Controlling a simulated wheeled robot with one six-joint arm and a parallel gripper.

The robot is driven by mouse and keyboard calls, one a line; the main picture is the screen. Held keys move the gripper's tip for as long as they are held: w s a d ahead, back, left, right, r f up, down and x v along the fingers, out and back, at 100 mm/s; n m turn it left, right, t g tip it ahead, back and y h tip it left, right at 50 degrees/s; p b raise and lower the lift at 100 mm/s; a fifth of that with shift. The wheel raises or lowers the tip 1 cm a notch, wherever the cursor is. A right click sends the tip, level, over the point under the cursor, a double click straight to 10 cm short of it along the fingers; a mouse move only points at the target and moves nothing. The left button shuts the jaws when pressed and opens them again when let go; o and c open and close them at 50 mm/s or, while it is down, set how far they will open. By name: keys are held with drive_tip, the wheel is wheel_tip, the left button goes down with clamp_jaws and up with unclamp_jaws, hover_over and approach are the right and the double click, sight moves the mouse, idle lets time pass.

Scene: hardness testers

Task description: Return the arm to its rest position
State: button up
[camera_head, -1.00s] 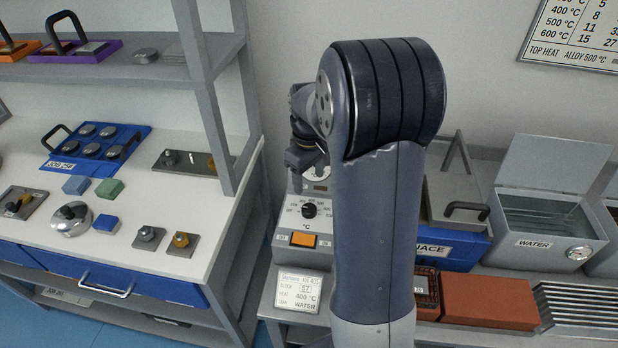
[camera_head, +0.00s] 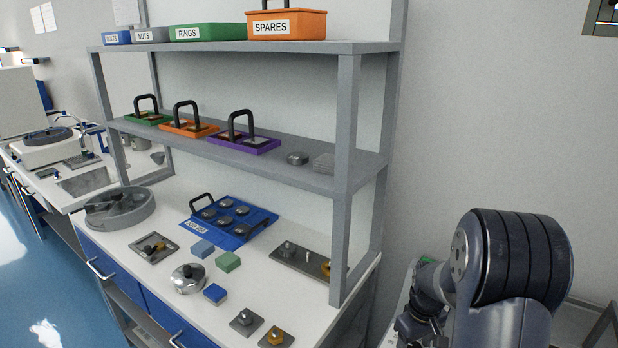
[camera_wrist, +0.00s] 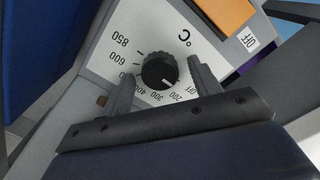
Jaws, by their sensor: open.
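My arm (camera_head: 520,265) stands folded at the lower right in the head view. My gripper (camera_wrist: 157,88) shows in the wrist view with its two fingers apart and nothing held between them. Beyond the fingers is a black temperature knob (camera_wrist: 160,71) on a pale panel (camera_wrist: 112,62) marked in °C. The knob lies between the fingertips in the picture; I cannot tell whether they touch it. In the head view the fingers are hidden.
A white workbench (camera_head: 135,243) with grey shelves (camera_head: 270,165) stands left of my arm. On it are a blue tray with several discs (camera_head: 236,232), a round grey basin (camera_head: 142,208), small blocks and metal plates. An orange panel part (camera_wrist: 222,12) shows in the wrist view.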

idle(0.5)
wheel_tip(320, 180, up, 11)
wheel_tip(320, 180, down, 11)
drive_tip(key=shift+f, duration=0.1)
drive_tip(key=m, duration=0.3)
drive_tip(key=shift+m, duration=0.4)
drive_tip(key=m, duration=1)
drive_tip(key=shift+p, duration=0.3)
drive_tip(key=m, duration=0.4)
drive_tip(key=shift+r, duration=1.2)
drive_tip(key=shift+r, duration=0.1)
